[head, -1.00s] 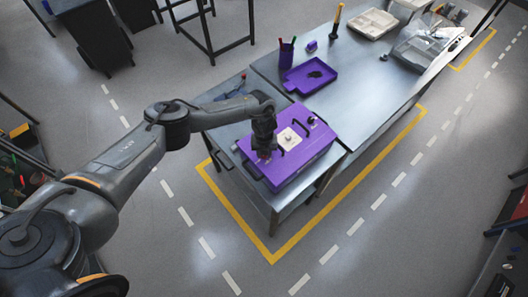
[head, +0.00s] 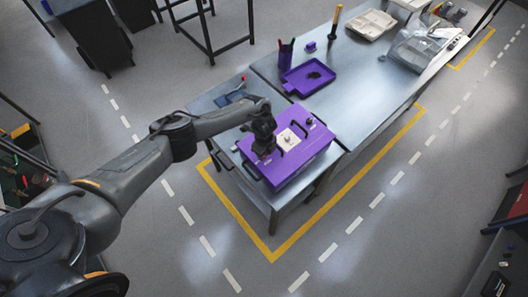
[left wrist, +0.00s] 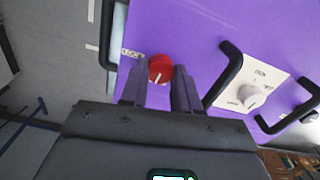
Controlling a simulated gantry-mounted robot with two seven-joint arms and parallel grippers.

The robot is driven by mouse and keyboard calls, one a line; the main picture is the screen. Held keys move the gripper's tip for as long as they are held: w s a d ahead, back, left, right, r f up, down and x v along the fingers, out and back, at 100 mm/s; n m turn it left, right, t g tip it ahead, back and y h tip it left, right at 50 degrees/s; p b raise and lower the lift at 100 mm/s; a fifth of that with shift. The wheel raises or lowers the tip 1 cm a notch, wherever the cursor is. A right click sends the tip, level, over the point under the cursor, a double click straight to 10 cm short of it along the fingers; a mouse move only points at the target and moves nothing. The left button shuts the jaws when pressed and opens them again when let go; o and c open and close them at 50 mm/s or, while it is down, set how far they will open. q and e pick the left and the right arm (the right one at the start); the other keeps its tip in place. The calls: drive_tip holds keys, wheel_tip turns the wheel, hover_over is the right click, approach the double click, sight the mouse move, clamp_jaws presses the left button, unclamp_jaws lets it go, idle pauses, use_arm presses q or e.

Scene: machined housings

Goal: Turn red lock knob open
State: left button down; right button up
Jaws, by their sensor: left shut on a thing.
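The purple housing (head: 290,165) lies on the near end of the metal bench. My left gripper (head: 264,152) points down at its left part. In the left wrist view, the red lock knob (left wrist: 160,66), with a white mark on it, sits between the fingertips of the left gripper (left wrist: 160,78), which is shut on it. A "LOCK" label (left wrist: 132,54) is beside the knob. In the head view the gripper hides the knob. My right gripper is not in view.
A white dial plate (left wrist: 262,88) with a pale knob sits between two black handles, one of them (left wrist: 225,75) close to my fingers. On the bench are a purple tray (head: 292,88), a pen cup (head: 286,54) and a pale tray (head: 369,24).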

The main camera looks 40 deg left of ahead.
use_arm(q)
drive_tip(key=shift+n, duration=0.5)
drive_tip(key=c, duration=0.8)
unclamp_jaws()
drive_tip(key=shift+r, duration=0.1)
wheel_tip(320, 180, up, 11)
drive_tip(key=shift+p, duration=0.3)
drive_tip(key=shift+f, duration=0.2)
